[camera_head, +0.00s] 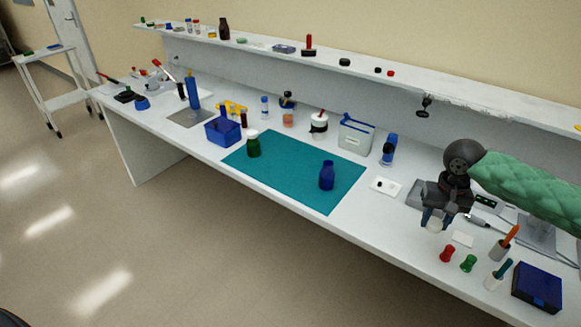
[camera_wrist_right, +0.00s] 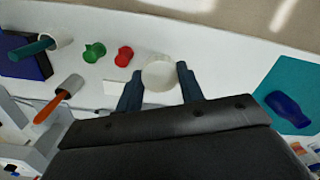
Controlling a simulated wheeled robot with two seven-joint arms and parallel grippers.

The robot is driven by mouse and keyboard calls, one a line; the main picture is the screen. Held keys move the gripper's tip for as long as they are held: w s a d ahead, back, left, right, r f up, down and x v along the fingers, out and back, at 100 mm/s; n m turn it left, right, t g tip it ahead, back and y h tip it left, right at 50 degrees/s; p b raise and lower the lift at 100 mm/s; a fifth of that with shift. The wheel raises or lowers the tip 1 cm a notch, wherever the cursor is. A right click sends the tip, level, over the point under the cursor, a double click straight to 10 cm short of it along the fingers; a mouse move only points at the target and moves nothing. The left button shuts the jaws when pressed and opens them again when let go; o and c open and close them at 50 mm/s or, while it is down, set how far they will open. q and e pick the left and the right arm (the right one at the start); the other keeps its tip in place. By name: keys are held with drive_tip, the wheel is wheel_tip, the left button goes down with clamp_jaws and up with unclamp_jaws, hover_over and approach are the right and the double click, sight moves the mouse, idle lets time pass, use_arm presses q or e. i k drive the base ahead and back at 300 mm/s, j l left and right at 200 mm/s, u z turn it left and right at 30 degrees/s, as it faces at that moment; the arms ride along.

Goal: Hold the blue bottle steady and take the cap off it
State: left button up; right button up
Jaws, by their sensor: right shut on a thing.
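The blue bottle (camera_head: 327,175) stands upright on the teal mat (camera_head: 290,181), near its right end, and its neck looks bare. It also shows in the right wrist view (camera_wrist_right: 286,108) at the right, apart from the gripper. My right gripper (camera_head: 435,224) is over the bench to the right of the mat, shut on a round white cap (camera_wrist_right: 159,74). The cap sits between the two fingertips in the right wrist view. My left gripper is not in view.
Below my right gripper are a red piece (camera_head: 447,253), a green piece (camera_head: 468,263), a cup with an orange-handled tool (camera_head: 500,249) and a dark blue box (camera_head: 537,287). A white flat plate (camera_head: 385,186) lies right of the mat. The mat's middle is clear.

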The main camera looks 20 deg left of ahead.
sight(326, 177)
drive_tip(key=i+j, duration=0.2)
drive_tip(key=j, duration=0.15)
drive_tip(key=i+j, duration=0.25)
drive_tip(key=j, duration=0.15)
drive_tip(key=i+j, duration=0.2)
drive_tip(key=j, duration=0.15)
drive_tip(key=i+j, duration=0.25)
drive_tip(key=j+z, duration=0.05)
drive_tip(key=j, duration=0.05)
